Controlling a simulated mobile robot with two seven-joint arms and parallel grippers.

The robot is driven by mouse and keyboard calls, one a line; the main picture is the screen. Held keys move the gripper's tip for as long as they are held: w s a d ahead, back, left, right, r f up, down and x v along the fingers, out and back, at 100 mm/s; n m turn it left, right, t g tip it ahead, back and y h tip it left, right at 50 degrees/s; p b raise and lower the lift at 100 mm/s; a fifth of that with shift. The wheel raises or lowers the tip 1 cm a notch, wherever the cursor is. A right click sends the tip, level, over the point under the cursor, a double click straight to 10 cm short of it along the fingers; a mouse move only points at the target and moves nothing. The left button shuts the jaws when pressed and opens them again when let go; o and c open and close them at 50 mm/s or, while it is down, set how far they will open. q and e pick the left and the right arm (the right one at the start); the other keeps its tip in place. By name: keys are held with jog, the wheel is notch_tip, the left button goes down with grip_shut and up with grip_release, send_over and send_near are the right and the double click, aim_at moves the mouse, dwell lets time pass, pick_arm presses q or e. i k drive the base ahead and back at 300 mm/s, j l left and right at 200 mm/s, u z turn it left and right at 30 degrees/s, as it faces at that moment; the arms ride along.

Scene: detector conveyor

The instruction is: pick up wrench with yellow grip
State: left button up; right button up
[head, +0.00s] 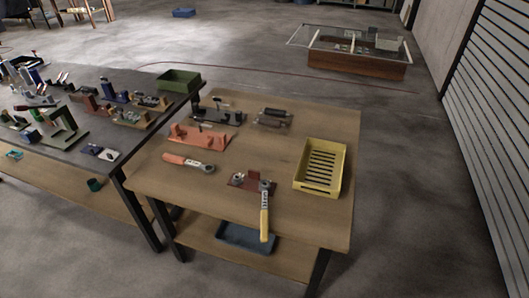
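The wrench with the yellow grip (264,222) lies at the front of the wooden table (225,207). Its metal head points away from me, beside a dark red fixture (238,180). Its yellow handle points toward me and appears to reach past the table's front edge. Another wrench with an orange-red grip (180,160) lies further left on the same table. Neither of my grippers is in the head view.
A yellow slotted tray (320,168) stands at the table's right side. Orange (205,139) and dark (218,115) fixtures stand behind. A grey table (75,140) crowded with parts and a green bin (179,80) adjoins at left. A blue tray (245,238) sits on the lower shelf.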

aim_at(264, 214)
jog(key=i+j, duration=0.15)
jog(key=j, duration=0.2)
jog(key=i+j, duration=0.1)
jog(key=j, duration=0.25)
jog(key=i+j+z, duration=0.1)
jog(key=j, duration=0.2)
jog(key=i+j, duration=0.15)
jog(key=j, duration=0.2)
jog(key=i+j+z, duration=0.1)
jog(key=j, duration=0.25)
